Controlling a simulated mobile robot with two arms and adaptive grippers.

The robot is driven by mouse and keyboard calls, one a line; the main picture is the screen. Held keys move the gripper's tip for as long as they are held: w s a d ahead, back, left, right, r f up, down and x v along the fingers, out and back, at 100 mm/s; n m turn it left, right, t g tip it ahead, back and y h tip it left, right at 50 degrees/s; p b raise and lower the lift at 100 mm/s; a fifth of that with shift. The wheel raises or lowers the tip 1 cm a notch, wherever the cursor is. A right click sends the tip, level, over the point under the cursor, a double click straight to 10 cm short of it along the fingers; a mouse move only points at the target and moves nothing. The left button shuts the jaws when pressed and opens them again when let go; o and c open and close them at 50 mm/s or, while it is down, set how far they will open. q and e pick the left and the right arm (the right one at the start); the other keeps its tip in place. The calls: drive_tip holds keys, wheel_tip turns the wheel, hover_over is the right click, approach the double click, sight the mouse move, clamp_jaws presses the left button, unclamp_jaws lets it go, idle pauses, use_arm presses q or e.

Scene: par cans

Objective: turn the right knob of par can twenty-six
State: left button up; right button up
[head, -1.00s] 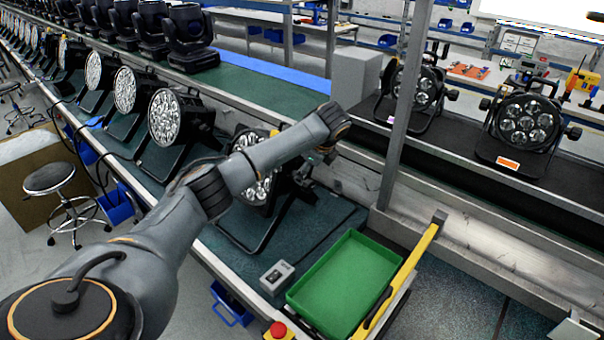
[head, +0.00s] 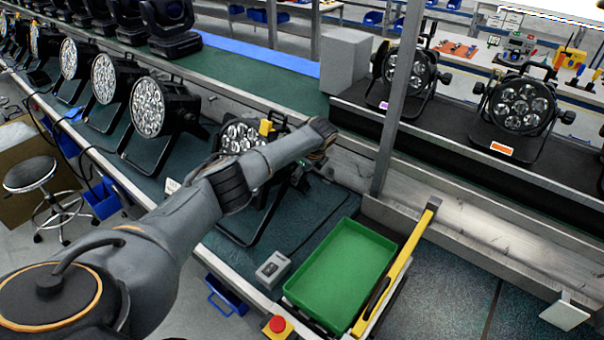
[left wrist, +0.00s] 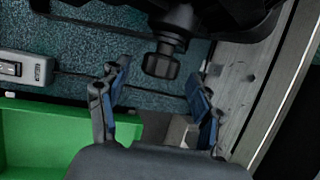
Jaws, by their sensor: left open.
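A black par can (head: 240,137) with several round lenses stands on the bench, partly hidden behind my left arm; I cannot read a number on it. In the left wrist view a black knob (left wrist: 163,60) sticks out from the black can body toward me. My left gripper (left wrist: 159,78) is open, with blue-padded fingers on either side of and just short of the knob; it does not visibly touch it. In the head view the forearm hides most of the gripper. My right gripper is not in view.
A green tray (head: 342,274) lies right beside the work spot, with a yellow bar (head: 398,262) along it. A small grey box (head: 272,270) sits on the bench edge. A metal post (head: 398,110) stands behind. More par cans (head: 148,108) line the bench at left.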

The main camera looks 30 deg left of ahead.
use_arm(q)
drive_tip(key=shift+x, duration=1.1)
drive_tip(key=c, duration=1.1)
